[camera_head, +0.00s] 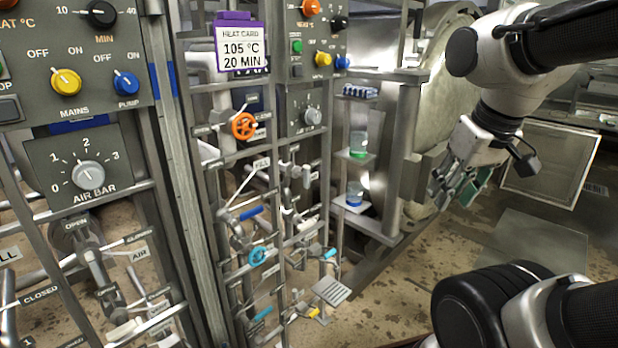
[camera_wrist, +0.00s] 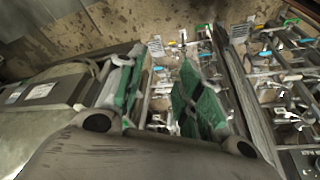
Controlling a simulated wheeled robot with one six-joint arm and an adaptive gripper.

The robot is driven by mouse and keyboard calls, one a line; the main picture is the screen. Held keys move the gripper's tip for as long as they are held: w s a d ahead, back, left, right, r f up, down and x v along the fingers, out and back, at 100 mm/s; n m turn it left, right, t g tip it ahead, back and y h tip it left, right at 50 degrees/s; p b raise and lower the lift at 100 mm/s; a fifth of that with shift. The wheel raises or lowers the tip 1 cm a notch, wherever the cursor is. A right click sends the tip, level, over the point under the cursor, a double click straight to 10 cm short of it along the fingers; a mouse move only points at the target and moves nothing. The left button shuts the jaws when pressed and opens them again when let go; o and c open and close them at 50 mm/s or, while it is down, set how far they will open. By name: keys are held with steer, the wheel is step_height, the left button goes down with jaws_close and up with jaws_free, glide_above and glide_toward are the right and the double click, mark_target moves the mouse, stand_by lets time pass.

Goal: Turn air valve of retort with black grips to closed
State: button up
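My gripper (camera_head: 458,188) hangs at the right of the head view, in front of the round metal retort door. It is apart from the valve racks. In the wrist view my gripper (camera_wrist: 163,88) shows two green-padded fingers spread with an empty gap between. A grey valve (camera_head: 98,268) on the near left rack has OPEN, CLOSED and AIR labels beside it; its handle position is unclear. A second rack (camera_head: 262,200) in the middle carries more pipes and valves, with labels too small to read surely. I cannot make out black grips on any valve lever.
An orange handwheel (camera_head: 243,126), a cyan handwheel (camera_head: 259,256) and blue levers stick out of the middle rack. Shelves with beakers (camera_head: 357,145) stand between it and the retort door (camera_head: 436,60).

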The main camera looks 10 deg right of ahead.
steer(key=w+d+f+n+g, duration=0.1)
steer(key=w+d+f+g, duration=0.1)
steer(key=w+f, duration=0.6)
steer(key=w+d+f+g, duration=0.15)
steer(key=w+f, duration=0.35)
steer(key=f, duration=0.6)
steer(key=n+t+y, duration=0.5)
steer(key=t+y, duration=0.5)
steer(key=t, duration=0.5)
glide_toward(309, 174)
steer(key=x, duration=1)
steer(key=shift+w+a, duration=0.1)
steer(key=shift+w, duration=0.15)
steer(key=shift+w+a, duration=0.15)
steer(key=shift+w, duration=0.1)
